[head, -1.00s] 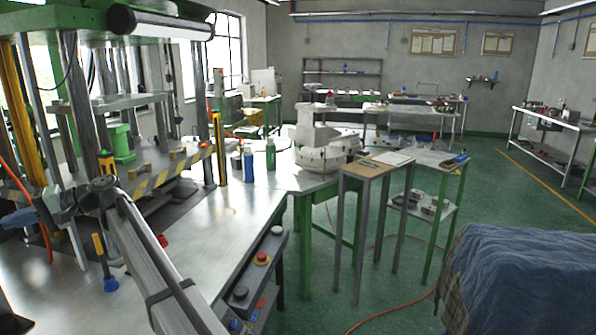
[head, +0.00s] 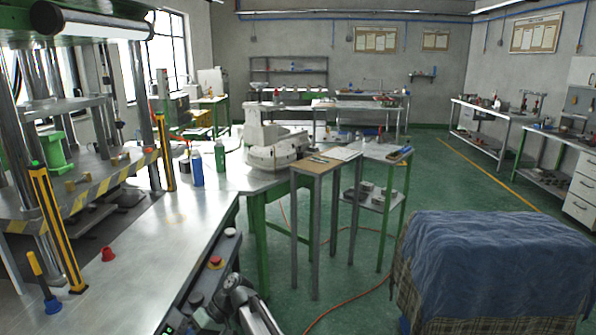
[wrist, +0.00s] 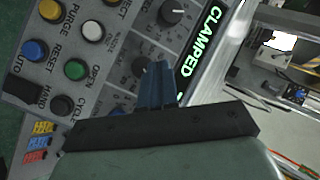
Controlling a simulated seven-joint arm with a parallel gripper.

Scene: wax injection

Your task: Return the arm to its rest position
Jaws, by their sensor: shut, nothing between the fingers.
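My gripper (wrist: 153,82) shows in the wrist view with its two blue-grey fingers together and nothing between them. It is in front of a grey control panel (wrist: 97,55) with coloured buttons, knobs and a lit sign (wrist: 203,40) reading "CLAMPED". I cannot tell how far the fingertips are from the panel. In the head view part of my arm shows at the bottom edge, beside the front edge of the metal worktable (head: 160,250). The fingertips cannot be made out there.
The press with yellow-black striped edging (head: 90,195) stands at the left. A small side table (head: 318,165) and a blue cloth-covered block (head: 500,255) are to the right. Green floor lies between them.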

